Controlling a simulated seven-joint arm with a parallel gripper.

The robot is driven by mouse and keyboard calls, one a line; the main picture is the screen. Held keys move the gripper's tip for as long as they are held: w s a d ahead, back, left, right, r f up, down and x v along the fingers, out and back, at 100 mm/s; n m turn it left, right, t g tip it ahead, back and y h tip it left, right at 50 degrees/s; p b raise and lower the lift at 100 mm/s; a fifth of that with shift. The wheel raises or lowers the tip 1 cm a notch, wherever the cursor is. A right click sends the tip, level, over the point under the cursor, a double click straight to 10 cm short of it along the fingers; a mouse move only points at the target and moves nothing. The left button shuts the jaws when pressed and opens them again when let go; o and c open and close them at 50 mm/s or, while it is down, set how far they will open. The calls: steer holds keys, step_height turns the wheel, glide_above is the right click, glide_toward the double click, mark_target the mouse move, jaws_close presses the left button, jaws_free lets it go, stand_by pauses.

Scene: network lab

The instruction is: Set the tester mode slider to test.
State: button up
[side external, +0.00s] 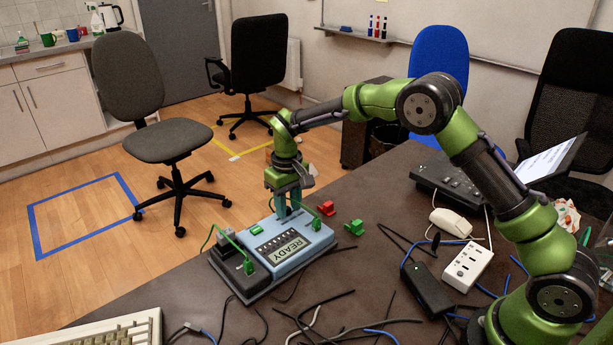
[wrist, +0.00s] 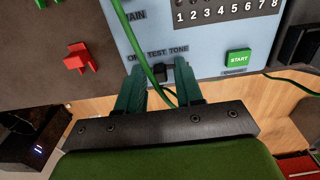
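The blue tester (side external: 285,250), with a READY display, lies on the dark table. In the wrist view its panel (wrist: 205,55) carries the labels TEST and TONE, with another label partly hidden at their left. A small black mode slider (wrist: 167,73) shows just below these labels, roughly under TEST and TONE; its exact setting is unclear. My gripper (wrist: 161,75) is open, its teal fingers on either side of the slider, with a gap visible between them. Contact cannot be made out. In the side view my gripper (side external: 288,208) points down at the tester's far edge.
A green cable (wrist: 145,50) crosses the panel by the left finger. The green START button (wrist: 238,57) is to the right. Red (side external: 326,208) and green (side external: 355,227) connectors lie beside the tester. A black power brick (side external: 427,290) and loose cables occupy the table's near side.

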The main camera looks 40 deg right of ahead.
mark_target(293, 216)
stand_by(0.3)
step_height(293, 216, up, 17)
steer(key=shift+f, duration=0.1)
stand_by(0.4)
steer(key=s+d+m+t, duration=0.1)
steer(key=s+t, duration=0.1)
steer(key=s, duration=0.7)
steer(key=s+d+r+m+t+y, duration=0.1)
steer(key=s+t, duration=0.1)
steer(key=s, duration=0.8)
steer(key=s+d+r+m+t+y, duration=0.1)
steer(key=s+m+t, duration=0.1)
steer(key=s, duration=0.8)
steer(key=shift+d+r+t, duration=0.1)
steer(key=shift+r+t, duration=0.15)
steer(key=shift+t, duration=0.35)
